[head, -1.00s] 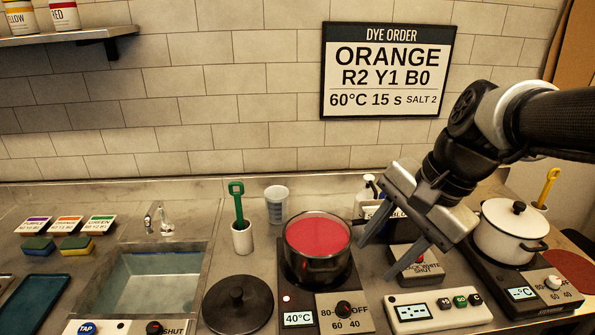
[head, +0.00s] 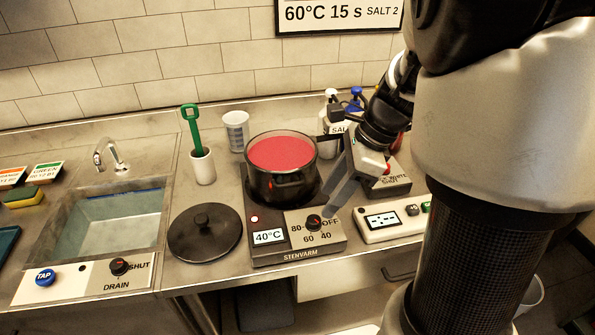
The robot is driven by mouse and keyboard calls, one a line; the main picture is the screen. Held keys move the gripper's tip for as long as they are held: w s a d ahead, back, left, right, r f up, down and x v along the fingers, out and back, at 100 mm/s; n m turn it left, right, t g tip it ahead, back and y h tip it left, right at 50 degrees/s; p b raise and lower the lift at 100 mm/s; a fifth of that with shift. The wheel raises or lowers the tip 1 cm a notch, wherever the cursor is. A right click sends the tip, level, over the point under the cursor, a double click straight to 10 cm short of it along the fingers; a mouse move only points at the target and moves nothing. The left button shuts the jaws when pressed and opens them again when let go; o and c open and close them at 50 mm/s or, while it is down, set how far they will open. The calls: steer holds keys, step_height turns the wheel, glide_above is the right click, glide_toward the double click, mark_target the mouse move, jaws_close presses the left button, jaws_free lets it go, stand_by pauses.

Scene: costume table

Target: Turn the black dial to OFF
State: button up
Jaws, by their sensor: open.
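The black dial (head: 314,223) with a small red mark sits on the front panel of the left hot plate (head: 262,228). Labels 80, OFF, 60 and 40 surround it. I cannot tell which label it points at. The plate's display (head: 268,237) reads 40°C and a small red light shows beside it. A black pot (head: 282,186) of red liquid stands on the plate. My gripper (head: 333,202) is open, tilted down, just behind and right of the dial. It appears apart from the dial; one finger is mostly hidden.
A black lid (head: 205,231) lies left of the plate. A control box with a display (head: 383,220) stands to the right. Bottles (head: 330,131) stand behind my gripper. A separate drain dial (head: 119,266) is by the sink. My arm hides the far right.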

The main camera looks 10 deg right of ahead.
mark_target(315, 219)
steer(key=b+x, duration=0.1)
steer(key=x, duration=0.5)
steer(key=shift+f, duration=0.2)
steer(key=shift+c, duration=0.3)
steer(key=c, duration=1)
